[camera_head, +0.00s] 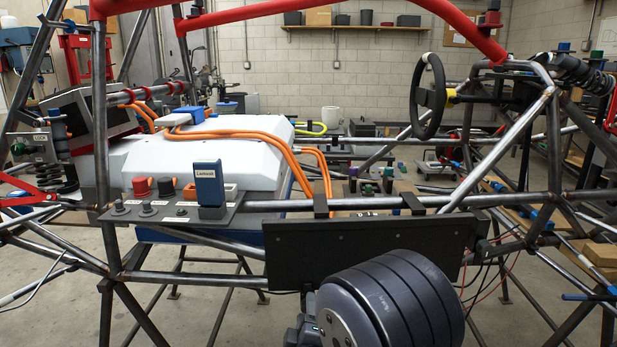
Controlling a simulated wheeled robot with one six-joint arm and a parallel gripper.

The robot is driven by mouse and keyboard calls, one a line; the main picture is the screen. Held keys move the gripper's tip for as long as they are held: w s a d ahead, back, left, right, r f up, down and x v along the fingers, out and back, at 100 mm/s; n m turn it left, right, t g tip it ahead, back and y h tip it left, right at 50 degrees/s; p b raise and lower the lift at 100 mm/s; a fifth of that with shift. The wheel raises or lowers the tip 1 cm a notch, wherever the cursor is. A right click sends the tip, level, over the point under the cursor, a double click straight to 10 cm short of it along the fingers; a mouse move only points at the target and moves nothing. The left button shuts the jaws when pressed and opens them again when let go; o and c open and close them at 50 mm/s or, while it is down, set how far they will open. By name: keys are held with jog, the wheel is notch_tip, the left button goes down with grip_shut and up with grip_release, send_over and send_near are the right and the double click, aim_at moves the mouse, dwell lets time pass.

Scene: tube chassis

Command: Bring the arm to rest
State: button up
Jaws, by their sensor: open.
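My gripper is not seen in the head view. No fingers show, and nothing is seen held. A large dark ribbed cylinder (395,300) fills the bottom middle, close to the camera; I cannot tell what it belongs to. The tube chassis (400,202) spans the whole view, with bare steel tubes and red upper bars. A black plate (370,247) stands upright at its near lower tube.
A small panel (150,211) carries red and black knobs and a blue labelled block (210,184). Behind it are a white box (205,150) and orange cables (237,135). A steering wheel (427,97) is at right. Loose wires (490,278) hang at lower right.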

jog(key=s+p, duration=0.2)
jog(key=s, duration=0.9)
jog(key=w+m+b, duration=0.7)
jog(key=w+m, duration=0.1)
jog(key=m, duration=1)
jog(key=shift+d+r, duration=0.15)
jog(key=shift+d, duration=0.1)
dwell(0.6)
